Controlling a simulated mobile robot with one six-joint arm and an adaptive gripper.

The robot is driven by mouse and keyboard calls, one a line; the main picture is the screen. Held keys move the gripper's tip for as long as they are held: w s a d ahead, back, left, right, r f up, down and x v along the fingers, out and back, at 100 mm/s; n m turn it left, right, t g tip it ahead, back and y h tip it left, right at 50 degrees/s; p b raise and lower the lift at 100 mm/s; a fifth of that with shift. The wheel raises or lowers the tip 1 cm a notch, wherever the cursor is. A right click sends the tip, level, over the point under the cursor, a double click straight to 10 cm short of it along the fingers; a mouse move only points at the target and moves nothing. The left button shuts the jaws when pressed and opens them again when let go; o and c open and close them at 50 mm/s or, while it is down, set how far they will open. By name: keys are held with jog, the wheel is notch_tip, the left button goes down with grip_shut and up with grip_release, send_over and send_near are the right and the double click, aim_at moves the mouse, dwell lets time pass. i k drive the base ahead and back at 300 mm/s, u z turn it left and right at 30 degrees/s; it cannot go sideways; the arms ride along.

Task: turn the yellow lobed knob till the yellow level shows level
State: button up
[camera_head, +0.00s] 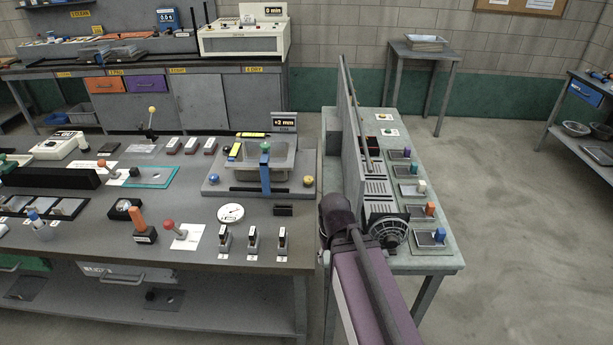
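A small yellow knob (308,181) sits at the right front corner of a grey base that carries a sink-like basin (283,162). Its lobes are too small to make out. A yellow level (235,151) lies at the basin's left side, and another yellow level (252,134) lies along its back edge. The bubbles are too small to read. A display (284,121) behind the basin seems to read +2 mm. My purple arm rises at the lower middle, right of the bench. I cannot make out my gripper's fingers.
A white dial (231,213) and several small switches are in front. A tall grey panel (350,130) stands on the right-hand table (440,258). Floor on the right is clear.

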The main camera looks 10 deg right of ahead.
aim_at(308, 179)
jog(key=u, duration=0.05)
jog(key=i, duration=0.95)
jog(key=z, duration=0.05)
